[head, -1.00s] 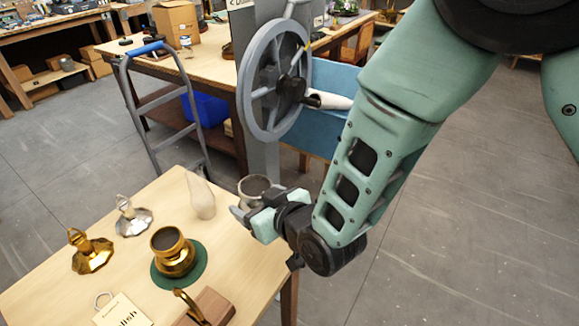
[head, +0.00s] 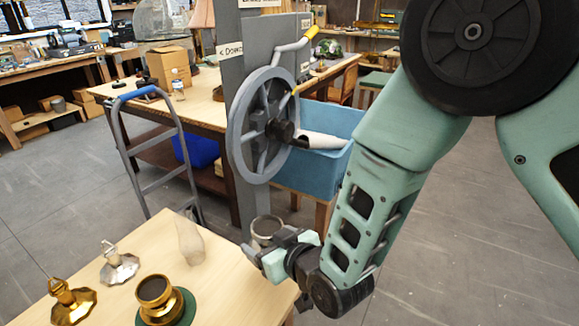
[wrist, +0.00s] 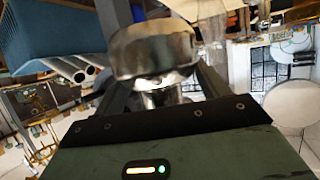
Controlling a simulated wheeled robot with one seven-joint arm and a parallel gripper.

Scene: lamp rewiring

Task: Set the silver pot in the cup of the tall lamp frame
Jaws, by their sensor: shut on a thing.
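The silver pot (head: 266,228) is held upright in my gripper (head: 266,246), beyond the far right edge of the wooden table. In the wrist view, the pot (wrist: 155,52) fills the space between the two dark fingers, with its rounded wide part above a narrower shiny lower part. My gripper is shut on it. I cannot pick out the tall lamp frame or its cup in either view.
On the table (head: 232,284) stand a gold pot (head: 154,290) on a green mat, a gold burner (head: 70,303), a silver burner (head: 119,267) and a glass chimney (head: 189,240). Behind are a spoked wheel (head: 234,135) on a grey post, a hand truck (head: 125,150) and a blue bin (head: 325,172). Floor at right is clear.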

